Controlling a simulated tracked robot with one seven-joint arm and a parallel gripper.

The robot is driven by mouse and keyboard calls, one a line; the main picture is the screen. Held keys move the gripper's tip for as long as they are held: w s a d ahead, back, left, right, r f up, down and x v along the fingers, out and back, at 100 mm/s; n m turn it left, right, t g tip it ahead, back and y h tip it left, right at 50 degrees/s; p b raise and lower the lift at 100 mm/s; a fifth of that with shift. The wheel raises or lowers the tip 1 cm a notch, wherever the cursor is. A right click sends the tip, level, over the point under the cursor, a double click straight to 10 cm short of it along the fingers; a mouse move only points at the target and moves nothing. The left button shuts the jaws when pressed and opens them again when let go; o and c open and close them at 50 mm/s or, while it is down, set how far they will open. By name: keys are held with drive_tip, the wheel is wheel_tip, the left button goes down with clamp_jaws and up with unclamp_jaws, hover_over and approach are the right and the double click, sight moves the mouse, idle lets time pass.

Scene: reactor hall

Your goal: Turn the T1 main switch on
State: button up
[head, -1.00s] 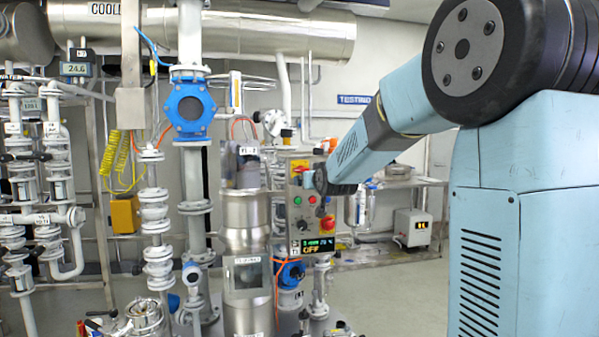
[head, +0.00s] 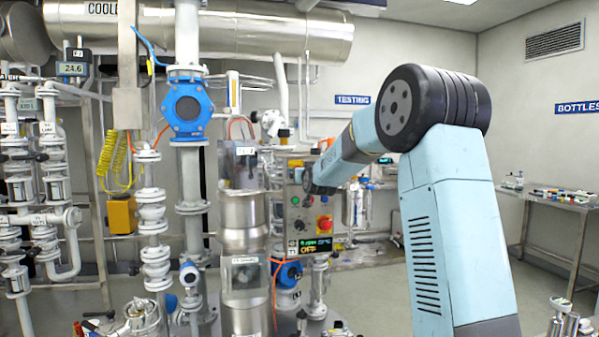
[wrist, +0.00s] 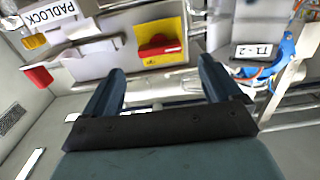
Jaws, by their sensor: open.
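The T1 control box (head: 284,215) stands at the middle of the head view, with small buttons and a lit display (head: 308,246) reading OFF. Its red main switch (head: 325,223) sits on the right of the panel, above the display. In the wrist view a red handle on a yellow plate, which looks like this switch (wrist: 158,46), lies beyond the fingertips, between them in the picture. My gripper (wrist: 158,76) is open and empty, apart from the handle. In the head view my arm's dark end covers the box's upper part; the fingers cannot be made out there.
A steel vessel (head: 245,220) and pipes with a blue valve (head: 187,108) crowd the left of the box. A PADLOCK label (wrist: 50,12) and a red part (wrist: 38,76) show at left in the wrist view. A bottle table (head: 550,197) stands far right.

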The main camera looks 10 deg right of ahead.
drive_tip(key=w, duration=0.5)
drive_tip(key=shift+w, duration=0.15)
drive_tip(key=shift+c, duration=0.4)
drive_tip(key=c, duration=0.9)
drive_tip(key=shift+a, duration=0.2)
drive_tip(key=shift+c, duration=0.4)
drive_tip(key=shift+d, duration=0.1)
